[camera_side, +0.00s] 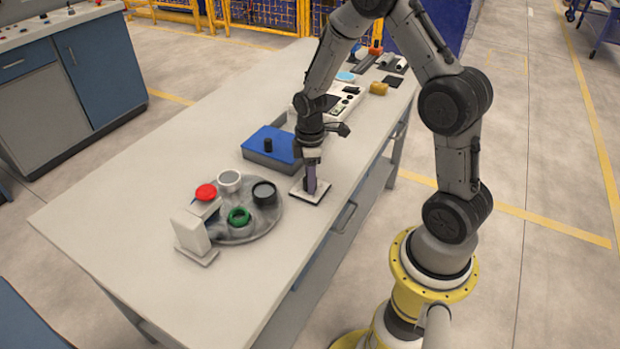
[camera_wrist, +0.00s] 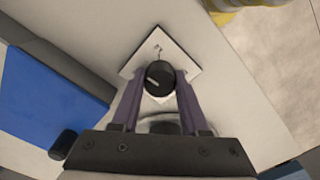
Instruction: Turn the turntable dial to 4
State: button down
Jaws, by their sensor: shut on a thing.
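The dial is a black round knob (camera_wrist: 160,76) with a light pointer line, on a white square plate (camera_wrist: 144,47). In the side view the dial's plate (camera_side: 323,193) lies on the table and my gripper hides the knob. My gripper (camera_wrist: 160,88) is above the plate, pointing down, with its two purple fingers on either side of the knob, shut on it. My gripper also shows in the side view (camera_side: 311,180). The grey turntable (camera_side: 238,228) stands left of the dial. Marks on the plate are too small to read.
A white L-shaped stand (camera_side: 196,232) is at the turntable's left edge. Several small items, including a yellow piece (camera_side: 379,88), lie at the table's far end. The table's front left is clear.

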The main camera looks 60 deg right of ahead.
jog(key=m, duration=0.4)
jog(key=shift+m, duration=0.3)
jog(key=shift+r+m, duration=0.1)
jog(key=shift+m, duration=2.4)
jog(key=shift+c, duration=2.1)
grip_release()
notch_tip(320, 180, up, 14)
